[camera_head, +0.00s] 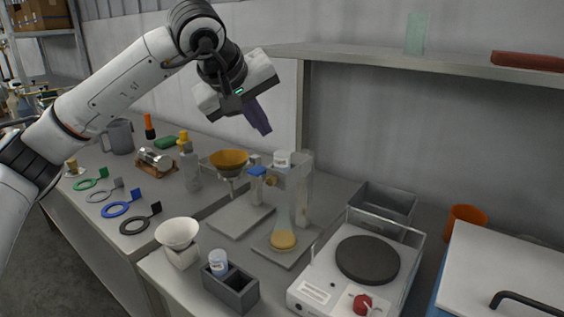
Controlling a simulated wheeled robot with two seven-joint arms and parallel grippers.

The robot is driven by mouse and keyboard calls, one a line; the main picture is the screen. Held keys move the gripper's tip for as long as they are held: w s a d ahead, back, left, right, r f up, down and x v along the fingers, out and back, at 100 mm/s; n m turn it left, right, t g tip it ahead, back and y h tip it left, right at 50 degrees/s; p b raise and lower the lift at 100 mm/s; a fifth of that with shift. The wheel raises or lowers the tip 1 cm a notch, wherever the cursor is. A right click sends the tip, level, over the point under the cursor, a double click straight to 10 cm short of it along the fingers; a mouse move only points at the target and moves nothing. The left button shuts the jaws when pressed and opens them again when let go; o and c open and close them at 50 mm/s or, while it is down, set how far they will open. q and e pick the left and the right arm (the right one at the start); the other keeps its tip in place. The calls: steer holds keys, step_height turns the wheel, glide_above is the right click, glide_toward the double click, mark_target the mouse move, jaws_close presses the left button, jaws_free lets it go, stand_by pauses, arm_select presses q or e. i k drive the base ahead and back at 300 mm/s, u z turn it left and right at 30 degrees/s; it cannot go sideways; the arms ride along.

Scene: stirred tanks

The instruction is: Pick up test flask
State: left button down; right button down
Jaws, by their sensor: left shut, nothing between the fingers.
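My left gripper (260,118) is shut and empty, with its dark fingers pointing down. In the picture it is above the stands on the bench. The likely test flask (285,220) is a clear, tall glass vessel with a yellow-tan bottom, upright on the right stand's base plate; I cannot tell for sure that it is the one named. A labelled white-topped vessel (282,160) shows above it, near a blue clamp part (258,171). The gripper appears clear of these things. My right gripper is not in view.
A hot plate (368,258), grey bin (384,204) and orange cup (466,217) are to the right. A grey holder (231,287) and white funnel (178,233) are in front. A shelf (400,54) overhangs the bench.

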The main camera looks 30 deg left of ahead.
mark_target(283, 239)
steer(key=k, duration=1)
